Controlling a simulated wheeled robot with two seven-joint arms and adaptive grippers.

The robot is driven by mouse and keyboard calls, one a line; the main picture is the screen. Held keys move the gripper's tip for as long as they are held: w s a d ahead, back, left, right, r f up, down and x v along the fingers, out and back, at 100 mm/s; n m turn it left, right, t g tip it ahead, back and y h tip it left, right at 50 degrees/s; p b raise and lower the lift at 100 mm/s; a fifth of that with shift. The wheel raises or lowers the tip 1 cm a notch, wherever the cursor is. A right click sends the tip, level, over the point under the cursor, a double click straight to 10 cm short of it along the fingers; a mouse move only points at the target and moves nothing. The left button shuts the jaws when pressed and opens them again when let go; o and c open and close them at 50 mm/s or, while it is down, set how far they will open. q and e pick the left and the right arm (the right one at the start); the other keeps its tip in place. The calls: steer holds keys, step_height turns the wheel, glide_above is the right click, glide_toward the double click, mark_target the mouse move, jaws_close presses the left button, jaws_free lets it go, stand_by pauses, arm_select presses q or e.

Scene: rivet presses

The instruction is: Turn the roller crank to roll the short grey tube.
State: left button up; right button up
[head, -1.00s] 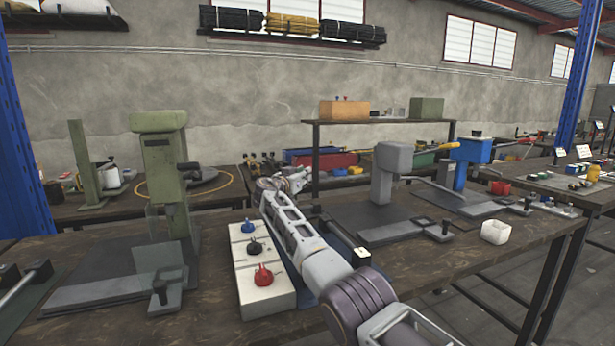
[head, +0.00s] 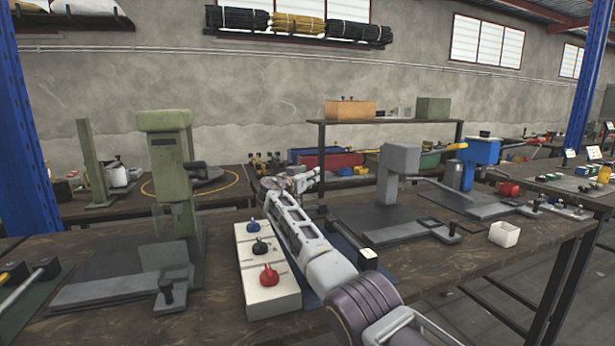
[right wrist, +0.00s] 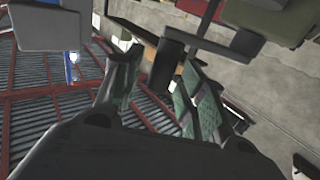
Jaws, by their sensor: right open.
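My right arm reaches forward over the table in the head view, and my right gripper (head: 306,181) is small and partly hidden at its far end. In the right wrist view my right gripper (right wrist: 160,66) is open, its greenish fingers spread apart. A dark upright cylinder (right wrist: 172,52), joined to a grey bar, shows near and between the fingertips; it looks like a crank handle, but I cannot tell whether the fingers touch it. I cannot make out the short grey tube or the rollers in either view. My left gripper is not in view.
A white box with blue, black and red knobs (head: 268,278) sits left of my arm. A green press (head: 166,160) stands further left, a grey press (head: 399,160) and blue press (head: 482,150) to the right. A white cup (head: 504,234) is near the table's right edge.

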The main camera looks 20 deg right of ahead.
steer(key=shift+r, duration=0.1)
steer(key=shift+r, duration=4.9)
